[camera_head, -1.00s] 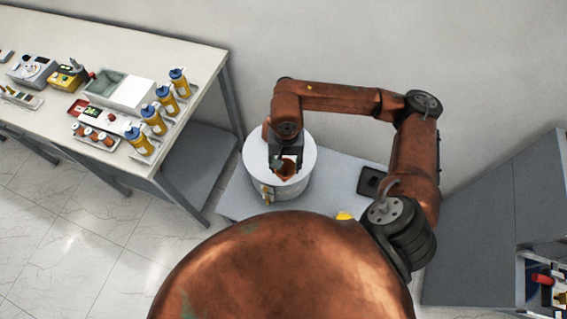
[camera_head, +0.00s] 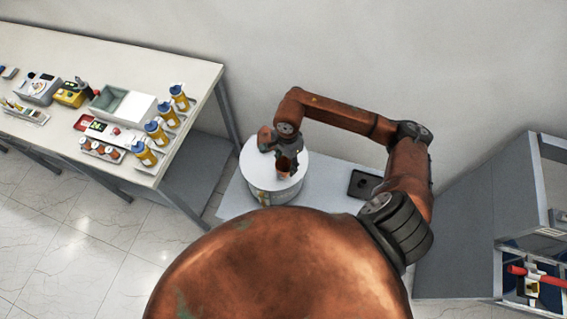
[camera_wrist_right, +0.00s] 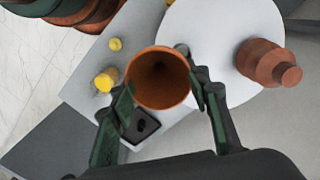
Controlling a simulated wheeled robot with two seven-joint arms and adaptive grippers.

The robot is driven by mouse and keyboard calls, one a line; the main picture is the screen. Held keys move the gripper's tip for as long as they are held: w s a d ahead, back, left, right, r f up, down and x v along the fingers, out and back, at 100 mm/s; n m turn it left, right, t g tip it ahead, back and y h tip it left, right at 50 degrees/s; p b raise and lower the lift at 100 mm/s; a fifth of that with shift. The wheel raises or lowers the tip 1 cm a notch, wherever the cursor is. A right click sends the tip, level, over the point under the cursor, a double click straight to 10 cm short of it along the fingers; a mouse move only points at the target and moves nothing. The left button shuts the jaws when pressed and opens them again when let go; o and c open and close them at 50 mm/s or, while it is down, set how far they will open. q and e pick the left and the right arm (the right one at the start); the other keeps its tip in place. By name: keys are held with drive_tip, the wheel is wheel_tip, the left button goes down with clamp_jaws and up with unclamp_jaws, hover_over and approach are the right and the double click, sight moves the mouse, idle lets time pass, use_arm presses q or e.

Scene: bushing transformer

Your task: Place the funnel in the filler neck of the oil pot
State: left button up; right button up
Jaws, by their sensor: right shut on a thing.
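The funnel (camera_head: 284,167) is orange-brown. In the right wrist view its round mouth (camera_wrist_right: 158,78) faces the camera, and its lower end is hidden. My right gripper (camera_head: 286,157) is shut on it, with one dark finger on each side in the wrist view (camera_wrist_right: 162,92). The oil pot (camera_head: 275,191) is a white-grey drum with a flat white lid. The funnel shows over the front right of this lid; I cannot tell whether it touches. A stepped orange-brown fitting (camera_wrist_right: 268,63) stands on the lid, apart from the funnel; it may be the filler neck. My left gripper is not in view.
The pot stands on a light-grey low table (camera_head: 325,184). A black tray (camera_head: 363,184) lies right of the pot. A white workbench (camera_head: 60,50) at the left holds several yellow bottles with blue caps, an open box and instruments. A grey cabinet (camera_head: 475,225) stands at the right.

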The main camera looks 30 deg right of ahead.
sight(283, 161)
drive_tip(key=w+f, duration=0.2)
drive_tip(key=f, duration=0.1)
drive_tip(key=w+d+f, duration=0.1)
drive_tip(key=f, duration=0.1)
drive_tip(key=shift+w+d+f+p, duration=0.1)
drive_tip(key=shift+w+p, duration=0.2)
drive_tip(key=shift+w, duration=0.1)
wheel_tip(283, 161, down, 3)
drive_tip(key=shift+w+f+p, duration=0.15)
drive_tip(key=shift+f+p, duration=0.05)
drive_tip(key=shift+p, duration=0.4)
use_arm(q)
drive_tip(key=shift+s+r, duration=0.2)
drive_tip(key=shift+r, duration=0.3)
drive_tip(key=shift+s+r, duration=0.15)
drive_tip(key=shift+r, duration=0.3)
use_arm(e)
drive_tip(key=shift+f, duration=0.1)
drive_tip(key=shift+f, duration=0.1)
drive_tip(key=o, duration=1.1)
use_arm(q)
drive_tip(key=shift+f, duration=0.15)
